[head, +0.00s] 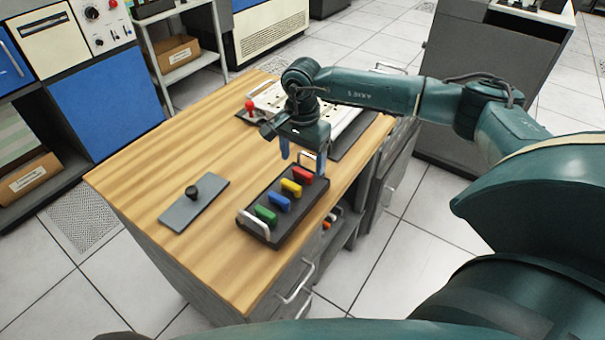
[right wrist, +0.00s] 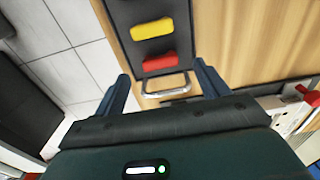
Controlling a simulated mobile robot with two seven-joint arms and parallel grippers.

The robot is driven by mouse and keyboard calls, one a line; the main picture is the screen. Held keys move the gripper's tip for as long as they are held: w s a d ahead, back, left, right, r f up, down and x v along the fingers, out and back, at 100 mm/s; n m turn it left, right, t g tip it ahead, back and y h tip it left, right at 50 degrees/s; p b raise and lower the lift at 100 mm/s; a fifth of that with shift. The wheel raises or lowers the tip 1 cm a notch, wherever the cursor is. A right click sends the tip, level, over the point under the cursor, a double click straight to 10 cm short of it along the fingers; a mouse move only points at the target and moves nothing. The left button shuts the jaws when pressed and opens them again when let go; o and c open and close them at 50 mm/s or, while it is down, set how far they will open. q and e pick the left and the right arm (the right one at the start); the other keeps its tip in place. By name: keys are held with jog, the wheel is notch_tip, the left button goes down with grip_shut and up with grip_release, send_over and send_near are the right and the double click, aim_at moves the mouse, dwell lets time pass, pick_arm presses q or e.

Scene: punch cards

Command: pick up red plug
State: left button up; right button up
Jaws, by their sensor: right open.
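The red plug (head: 304,176) is a small red block at the far right end of a dark tray (head: 263,232), in a row with yellow, blue and green plugs. My right gripper (head: 302,160) is open and empty, with its blue fingers pointing down just above the red plug end of the tray. In the right wrist view, the red plug (right wrist: 159,63) lies ahead of and between the spread fingers (right wrist: 162,76), near the tray's metal handle (right wrist: 166,86). The fingers appear apart from the plug. My left gripper is not in view.
The tray stands on a wooden table (head: 140,178). A grey plate with a black knob (head: 192,191) lies to its left. A white panel (head: 345,118) with a red-knobbed lever (head: 250,105) is behind the gripper. Bare wood lies around the grey plate.

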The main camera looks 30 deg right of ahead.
notch_tip(320, 180, down, 3)
jog(key=shift+d+r, duration=0.1)
jog(key=shift+r, duration=0.05)
jog(key=shift+f, duration=0.55)
jog(key=shift+c, duration=0.5)
jog(key=c, duration=0.8)
jog(key=shift+c, duration=0.2)
notch_tip(320, 180, up, 10)
notch_tip(320, 180, up, 5)
jog(key=p, duration=0.3)
send_over(303, 171)
